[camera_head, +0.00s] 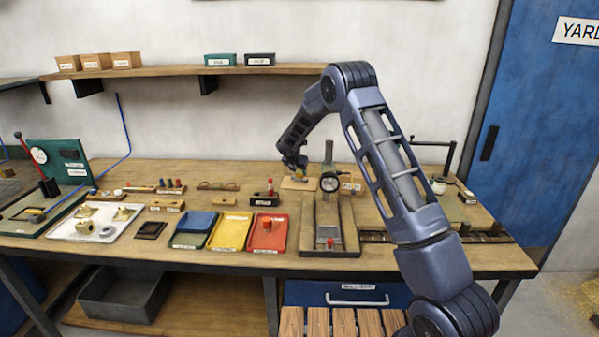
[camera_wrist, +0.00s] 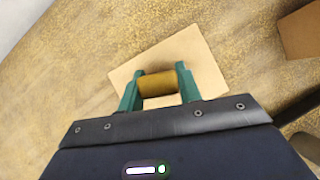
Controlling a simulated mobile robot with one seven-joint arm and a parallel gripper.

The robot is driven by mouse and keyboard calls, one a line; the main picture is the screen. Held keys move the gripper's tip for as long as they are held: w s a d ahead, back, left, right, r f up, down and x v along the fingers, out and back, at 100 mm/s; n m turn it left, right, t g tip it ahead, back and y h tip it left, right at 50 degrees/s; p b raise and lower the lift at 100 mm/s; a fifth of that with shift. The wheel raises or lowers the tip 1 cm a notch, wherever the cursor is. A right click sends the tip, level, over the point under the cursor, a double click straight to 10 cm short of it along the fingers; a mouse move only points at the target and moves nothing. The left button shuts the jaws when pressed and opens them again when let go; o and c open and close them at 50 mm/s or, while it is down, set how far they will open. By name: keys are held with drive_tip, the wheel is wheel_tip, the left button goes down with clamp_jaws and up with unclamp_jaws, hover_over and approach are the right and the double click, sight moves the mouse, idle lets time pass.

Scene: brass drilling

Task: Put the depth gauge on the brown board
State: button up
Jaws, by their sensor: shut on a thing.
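My gripper (camera_wrist: 160,87) is shut on the depth gauge (camera_wrist: 158,84), of which a short brown-gold cylinder shows between the green fingers. In the head view my gripper (camera_head: 299,174) is at the back of the bench, left of the dial stand, and the held piece is small there. The brown board (camera_wrist: 205,62) is a flat light-tan rectangle behind and below the held piece in the wrist view. In the head view the board (camera_head: 290,185) lies under my gripper, partly covered. I cannot tell whether the gauge touches it.
The stand with a round dial (camera_head: 330,183) is close on the right of my gripper. A cardboard-coloured box (camera_head: 352,184) sits behind it. Blue (camera_head: 194,223), yellow (camera_head: 230,231) and red (camera_head: 267,233) trays lie in front.

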drive_tip(key=shift+f, duration=0.1)
drive_tip(key=o, duration=1.2)
drive_tip(key=v, duration=1.2)
drive_tip(key=shift+s, duration=0.1)
